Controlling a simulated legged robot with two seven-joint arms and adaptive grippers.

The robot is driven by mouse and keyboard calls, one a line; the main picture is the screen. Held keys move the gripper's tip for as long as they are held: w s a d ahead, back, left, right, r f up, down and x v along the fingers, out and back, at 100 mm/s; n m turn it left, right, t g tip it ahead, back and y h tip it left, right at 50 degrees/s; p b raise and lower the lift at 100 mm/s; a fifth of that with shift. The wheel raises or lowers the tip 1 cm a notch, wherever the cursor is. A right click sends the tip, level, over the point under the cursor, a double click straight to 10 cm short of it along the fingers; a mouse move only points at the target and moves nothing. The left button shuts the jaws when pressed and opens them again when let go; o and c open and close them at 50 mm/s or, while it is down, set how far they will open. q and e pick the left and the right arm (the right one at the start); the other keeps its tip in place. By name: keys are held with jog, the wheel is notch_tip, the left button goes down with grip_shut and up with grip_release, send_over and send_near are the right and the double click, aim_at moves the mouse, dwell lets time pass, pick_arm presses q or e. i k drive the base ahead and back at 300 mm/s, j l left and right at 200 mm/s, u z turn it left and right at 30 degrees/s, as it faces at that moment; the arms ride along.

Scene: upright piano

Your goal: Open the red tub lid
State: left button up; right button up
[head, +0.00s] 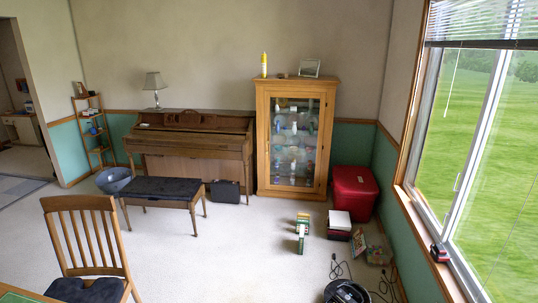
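The red tub (350,203) stands on the carpet in the far right corner, between the wooden glass cabinet and the green wall below the window. Its red lid (354,179) is on top and looks closed. A stack of books or boxes stands in front of its lower left part and hides some of it. Neither of my grippers shows in the head view, and the tub is across the room from me.
A wooden chair (88,246) stands at the near left beside a table corner. A piano bench (162,190) stands before the piano (190,147). Green boxes (302,232), a white-topped stack (339,221), cables and a dark round object (346,291) lie on the right floor. The middle carpet is clear.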

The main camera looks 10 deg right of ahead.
aim_at(347, 180)
jog(key=i, duration=2.25)
jog(key=i+z, duration=0.2)
jog(key=i, duration=0.45)
jog(key=i+j+z, duration=0.2)
jog(key=i, duration=0.4)
jog(key=i+j+z, duration=0.15)
jog(key=i, duration=0.5)
jog(key=i+j+z, duration=0.35)
jog(key=i+z, duration=0.15)
jog(key=i+j+z, duration=0.45)
jog(key=k+z, duration=0.25)
jog(key=k, duration=0.35)
jog(key=i+j+z, duration=0.15)
jog(key=z, duration=1.95)
